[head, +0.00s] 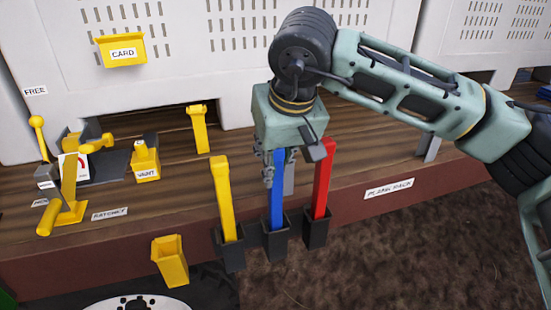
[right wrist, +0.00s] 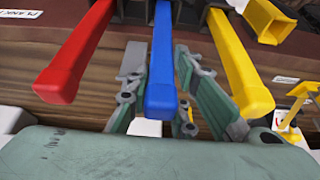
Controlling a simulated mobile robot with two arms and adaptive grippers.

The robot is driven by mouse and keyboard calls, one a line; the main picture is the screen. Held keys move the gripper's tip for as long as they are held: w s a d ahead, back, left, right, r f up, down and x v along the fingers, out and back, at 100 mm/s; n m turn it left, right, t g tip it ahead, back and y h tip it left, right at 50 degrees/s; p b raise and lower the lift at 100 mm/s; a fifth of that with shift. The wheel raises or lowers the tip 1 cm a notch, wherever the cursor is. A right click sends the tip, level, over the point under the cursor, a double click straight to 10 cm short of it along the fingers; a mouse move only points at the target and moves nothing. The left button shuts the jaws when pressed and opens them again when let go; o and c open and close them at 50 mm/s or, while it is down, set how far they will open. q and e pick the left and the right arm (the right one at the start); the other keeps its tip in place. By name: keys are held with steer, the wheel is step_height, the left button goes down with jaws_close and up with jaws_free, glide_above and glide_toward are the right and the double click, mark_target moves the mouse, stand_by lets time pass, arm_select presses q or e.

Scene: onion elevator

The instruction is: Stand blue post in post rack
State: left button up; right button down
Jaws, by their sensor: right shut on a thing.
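The blue post (head: 278,205) stands upright with its lower end in the middle black socket of the post rack (head: 276,246). A yellow post (head: 222,200) stands in the left socket and a red post (head: 321,185) in the right one. My right gripper (head: 279,172) comes from above and is shut on the blue post near its top. In the right wrist view the blue post (right wrist: 163,60) lies between the fingers, with the red post (right wrist: 75,55) and yellow post (right wrist: 240,65) to either side. My left gripper is not in view.
A wooden bench (head: 180,170) with a dark red front edge runs behind the rack. A yellow open bin (head: 170,260) hangs left of the rack. Yellow levers (head: 70,190) and a yellow block (head: 145,160) stand at the left. Brown ground lies in front.

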steer(key=shift+f, duration=0.1)
steer(key=c, duration=1.4)
jaws_free()
steer(key=shift+c, duration=0.2)
